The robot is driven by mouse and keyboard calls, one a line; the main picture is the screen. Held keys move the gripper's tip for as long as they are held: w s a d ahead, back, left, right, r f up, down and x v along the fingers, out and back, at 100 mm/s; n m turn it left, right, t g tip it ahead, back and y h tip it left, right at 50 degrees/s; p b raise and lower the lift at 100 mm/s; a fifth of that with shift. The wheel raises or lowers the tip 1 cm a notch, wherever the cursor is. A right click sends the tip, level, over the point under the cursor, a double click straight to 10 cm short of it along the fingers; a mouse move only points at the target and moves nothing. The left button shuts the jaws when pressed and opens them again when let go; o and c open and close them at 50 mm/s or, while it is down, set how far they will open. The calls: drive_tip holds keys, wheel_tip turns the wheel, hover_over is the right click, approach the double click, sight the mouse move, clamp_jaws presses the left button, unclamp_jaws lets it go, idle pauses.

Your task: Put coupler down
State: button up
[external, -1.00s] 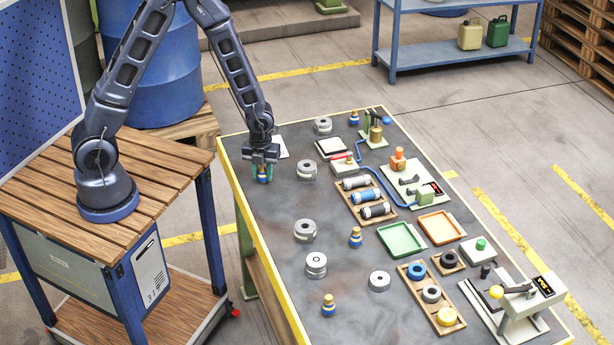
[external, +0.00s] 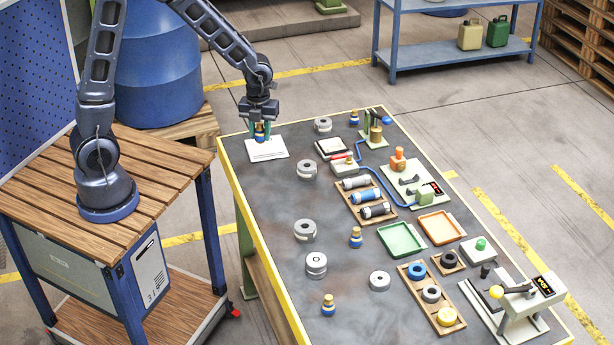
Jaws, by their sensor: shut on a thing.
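My gripper (external: 260,131) is at the far left end of the dark table, pointing down. It is shut on a coupler (external: 260,136), a small piece with a blue and brass-yellow body. The coupler is over the white sheet or plate (external: 267,152) on the table. I cannot tell whether the coupler's lower end touches the white surface. Similar blue-and-brass couplers stand on the table: one in the middle (external: 355,237), one at the front (external: 328,305) and one at the far edge (external: 354,118).
Wooden trays (external: 365,198), a green tray (external: 402,240) and a press (external: 520,310) fill the right side.

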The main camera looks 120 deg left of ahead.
wheel_tip(320, 180, up, 4)
drive_tip(key=shift+f, duration=0.15)
drive_tip(key=shift+a+r, duration=0.15)
drive_tip(key=shift+r, duration=0.1)
drive_tip(key=r+n, duration=0.2)
hover_over(276, 147)
wheel_tip(276, 147, down, 20)
drive_tip(key=shift+s+f, duration=0.15)
drive_tip(key=shift+f, duration=0.05)
drive_tip(key=shift+f, duration=0.1)
drive_tip(key=o, duration=1.1)
drive_tip(key=shift+c, duration=0.2)
